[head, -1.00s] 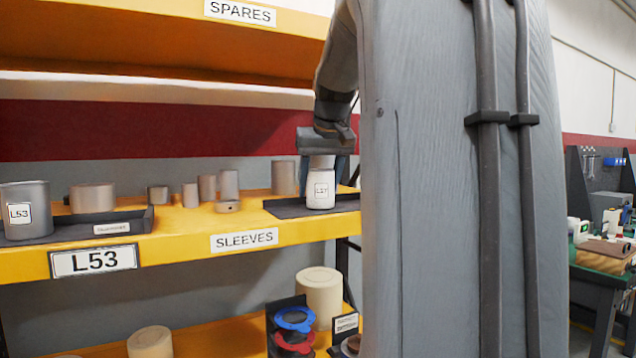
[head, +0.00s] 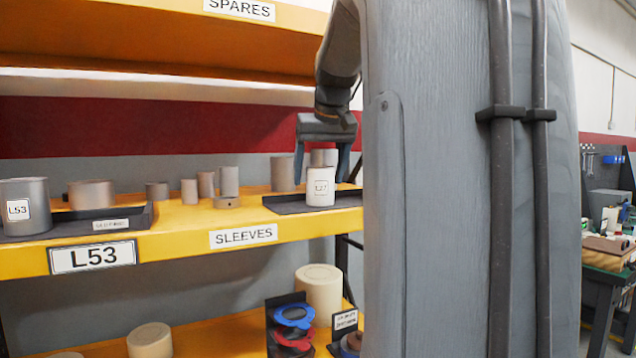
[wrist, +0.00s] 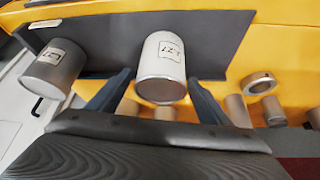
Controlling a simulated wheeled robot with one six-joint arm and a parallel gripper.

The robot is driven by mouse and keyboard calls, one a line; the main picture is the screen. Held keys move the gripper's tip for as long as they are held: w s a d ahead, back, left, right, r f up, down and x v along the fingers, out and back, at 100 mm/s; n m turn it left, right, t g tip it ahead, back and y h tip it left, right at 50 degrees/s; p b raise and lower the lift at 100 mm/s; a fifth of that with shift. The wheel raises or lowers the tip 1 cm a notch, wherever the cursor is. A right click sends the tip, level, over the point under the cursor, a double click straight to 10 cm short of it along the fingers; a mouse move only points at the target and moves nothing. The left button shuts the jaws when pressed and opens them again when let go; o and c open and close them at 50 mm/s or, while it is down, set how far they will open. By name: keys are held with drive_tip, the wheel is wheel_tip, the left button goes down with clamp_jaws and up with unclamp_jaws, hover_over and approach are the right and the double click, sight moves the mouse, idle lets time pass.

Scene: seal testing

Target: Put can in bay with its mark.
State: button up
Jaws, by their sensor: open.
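A white can (head: 320,187) with a square label that seems to read L27 stands upright on the dark tray (head: 285,207) at the right end of the sleeves shelf. It also shows in the wrist view (wrist: 162,68). My gripper (head: 324,178) is open above the can, its fingers either side and apart from it. A grey metal can (wrist: 55,68) with a label is beside it in the wrist view. At the left of the head view, a grey can (head: 25,207) marked L53 stands in a dark tray (head: 98,227), above a large L53 plate (head: 93,257).
Several bare metal sleeves (head: 228,181) and a small collar stand mid-shelf between the trays. The upper shelf (head: 200,40) hangs over the back. The lower shelf holds blue and red rings (head: 293,316) and cream cylinders (head: 318,288). My arm hides the shelf's right end.

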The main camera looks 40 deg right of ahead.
drive_tip(key=v, duration=0.9)
drive_tip(key=shift+s+r+b, duration=0.15)
drive_tip(key=shift+r+b, duration=0.2)
drive_tip(key=shift+b, duration=0.1)
